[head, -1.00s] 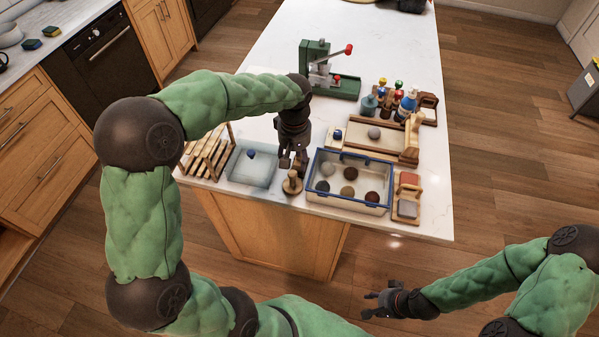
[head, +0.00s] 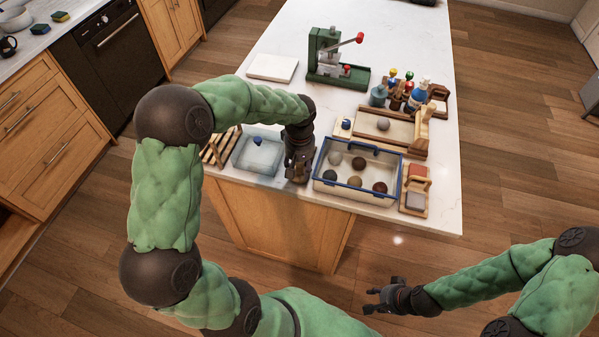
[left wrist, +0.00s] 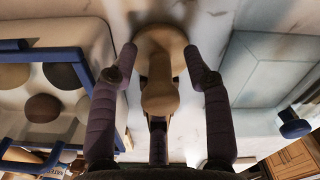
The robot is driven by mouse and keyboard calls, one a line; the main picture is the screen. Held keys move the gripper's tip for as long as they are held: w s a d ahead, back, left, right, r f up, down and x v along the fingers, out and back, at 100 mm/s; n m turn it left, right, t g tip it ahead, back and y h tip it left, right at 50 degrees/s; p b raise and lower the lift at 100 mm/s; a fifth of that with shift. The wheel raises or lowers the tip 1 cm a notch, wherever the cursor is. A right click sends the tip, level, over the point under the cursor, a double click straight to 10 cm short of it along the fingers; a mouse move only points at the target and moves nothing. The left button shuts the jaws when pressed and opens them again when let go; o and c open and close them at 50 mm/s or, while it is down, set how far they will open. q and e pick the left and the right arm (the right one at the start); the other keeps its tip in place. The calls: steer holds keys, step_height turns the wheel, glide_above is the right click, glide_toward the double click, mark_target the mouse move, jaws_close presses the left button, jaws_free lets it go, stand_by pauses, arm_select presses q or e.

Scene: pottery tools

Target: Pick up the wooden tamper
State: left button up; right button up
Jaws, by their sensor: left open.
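The wooden tamper (left wrist: 160,95) shows in the left wrist view as a pale wooden knob handle on a round base, standing on the white counter. My left gripper (left wrist: 160,75) is open, with its fingers on both sides of the tamper's handle; a gap shows on each side. In the head view my left gripper (head: 298,176) points down at the counter's front edge and hides most of the tamper. My right gripper (head: 378,298) hangs empty in front of the counter, low in the head view, with its fingers apart.
A blue-rimmed tray (head: 330,187) with several clay balls stands close to the right of my left gripper. A clear lidded box (head: 252,160) stands close on its left, beside a wooden rack (head: 214,150). A green press (head: 328,75) stands farther back.

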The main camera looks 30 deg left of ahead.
arm_select(q)
jaws_close()
steer(key=shift+r, duration=0.15)
